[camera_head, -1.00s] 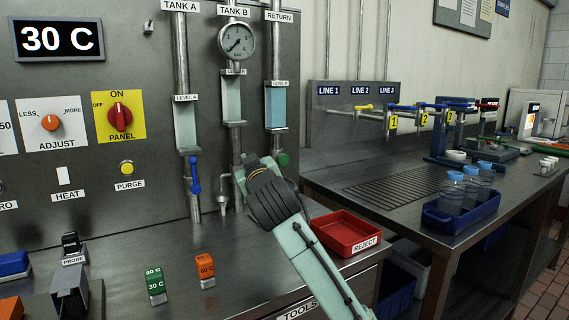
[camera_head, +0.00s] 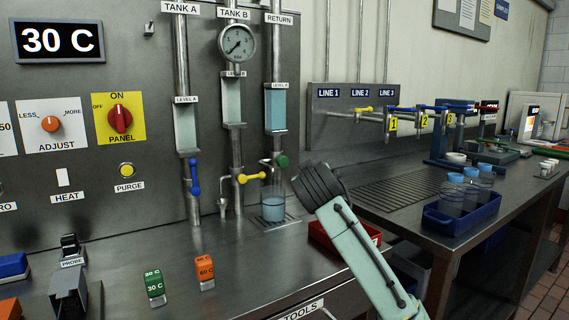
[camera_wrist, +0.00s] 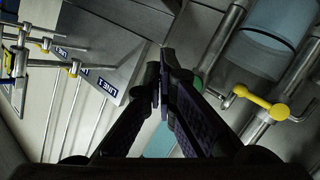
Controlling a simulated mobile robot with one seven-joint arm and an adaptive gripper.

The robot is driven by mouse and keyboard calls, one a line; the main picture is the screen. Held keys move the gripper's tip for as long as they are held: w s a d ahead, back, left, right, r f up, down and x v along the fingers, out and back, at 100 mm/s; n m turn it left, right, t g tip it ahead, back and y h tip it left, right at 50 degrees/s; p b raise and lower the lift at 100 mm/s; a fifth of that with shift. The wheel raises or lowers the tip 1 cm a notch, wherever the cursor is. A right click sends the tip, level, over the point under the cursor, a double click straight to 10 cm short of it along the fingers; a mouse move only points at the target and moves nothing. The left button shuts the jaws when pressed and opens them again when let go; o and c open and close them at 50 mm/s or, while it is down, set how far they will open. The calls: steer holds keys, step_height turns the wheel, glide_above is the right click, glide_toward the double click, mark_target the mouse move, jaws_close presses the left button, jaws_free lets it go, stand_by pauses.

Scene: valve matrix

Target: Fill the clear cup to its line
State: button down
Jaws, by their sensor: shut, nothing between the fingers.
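The clear cup (camera_head: 273,208) stands upright on a small grate at the foot of the panel, with bluish liquid inside; its fill line is too small to read. It seems to show in the upside-down wrist view (camera_wrist: 280,28). The yellow valve handle (camera_head: 252,178) under TANK B lies roughly level; it also shows in the wrist view (camera_wrist: 262,108). The blue handle (camera_head: 195,178) under TANK A hangs down. A green knob (camera_head: 282,161) is on the RETURN pipe. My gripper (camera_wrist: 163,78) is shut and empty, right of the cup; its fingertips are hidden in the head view.
A red REJECT tray (camera_head: 345,238) sits beneath my arm. A blue crate of bottles (camera_head: 462,219) and line taps (camera_head: 390,122) are on the right bench. Green (camera_head: 155,287) and orange (camera_head: 205,271) blocks lie on the front counter, with clear steel around them.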

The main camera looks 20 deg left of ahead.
mark_target(283, 162)
steer(key=w+a+p, duration=0.3)
steer(key=w+a, duration=0.2)
steer(key=a, duration=0.1)
steer(key=shift+a, duration=0.4)
steer(key=shift+w, duration=0.1)
stand_by(1.1)
steer(key=shift+w+a+p, duration=0.25)
steer(key=shift+a+p, duration=0.05)
steer(key=shift+p, duration=0.05)
steer(key=shift+w+a+p, duration=0.35)
steer(key=shift+a+p, duration=0.1)
steer(key=shift+a, duration=0.05)
stand_by(0.9)
steer(key=shift+s+d+b, duration=0.35)
steer(key=shift+s+d, duration=0.3)
steer(key=shift+d, duration=0.1)
